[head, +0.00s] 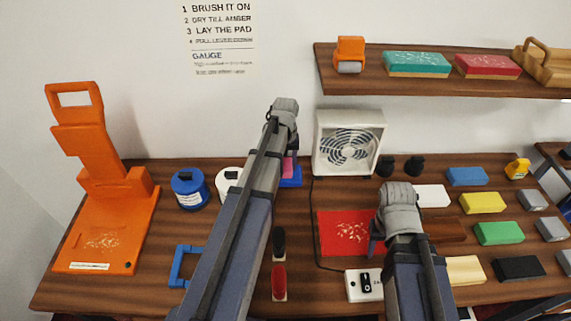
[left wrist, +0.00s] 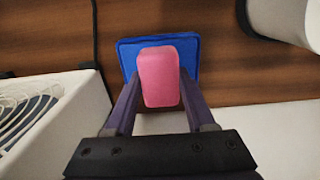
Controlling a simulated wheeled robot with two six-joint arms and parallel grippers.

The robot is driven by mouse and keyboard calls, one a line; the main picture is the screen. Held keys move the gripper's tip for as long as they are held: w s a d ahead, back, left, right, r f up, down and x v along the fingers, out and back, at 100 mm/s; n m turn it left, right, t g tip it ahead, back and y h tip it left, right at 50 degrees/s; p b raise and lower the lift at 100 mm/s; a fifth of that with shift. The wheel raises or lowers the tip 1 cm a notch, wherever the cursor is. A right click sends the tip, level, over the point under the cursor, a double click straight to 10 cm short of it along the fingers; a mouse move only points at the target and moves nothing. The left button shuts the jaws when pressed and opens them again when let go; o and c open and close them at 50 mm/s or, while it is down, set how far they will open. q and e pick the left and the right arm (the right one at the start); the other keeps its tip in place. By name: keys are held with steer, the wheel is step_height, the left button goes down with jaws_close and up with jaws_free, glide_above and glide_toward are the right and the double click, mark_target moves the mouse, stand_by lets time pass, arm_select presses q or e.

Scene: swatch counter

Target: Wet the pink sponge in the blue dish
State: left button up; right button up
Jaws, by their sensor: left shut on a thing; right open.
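The pink sponge (left wrist: 160,78) is held between the two fingers of my left gripper (left wrist: 158,100) in the left wrist view. The blue dish (left wrist: 190,48) lies directly behind the sponge there, its rim showing around the top and sides. In the head view the sponge (head: 288,165) shows just above the dish (head: 291,181), both partly hidden by my left arm. I cannot tell whether the sponge touches the dish's inside. My right gripper (head: 377,238) is open and empty by the red pad; its fingers are mostly hidden.
A white fan (head: 348,143) stands close right of the dish. A white tub (head: 228,180) and a blue tub (head: 189,188) stand left. A red pad (head: 345,232) lies in front of the fan. Several coloured blocks fill the right side. An orange stand (head: 103,190) is far left.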

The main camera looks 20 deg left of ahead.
arm_select(q)
steer(key=shift+f+b, duration=0.45)
arm_select(e)
steer(key=shift+f, duration=0.5)
stand_by(0.8)
arm_select(q)
steer(key=shift+r, duration=0.1)
arm_select(e)
steer(key=shift+r, duration=0.1)
arm_select(q)
step_height(320, 180, up, 7)
steer(key=p, duration=0.7)
arm_select(e)
step_height(320, 180, up, 7)
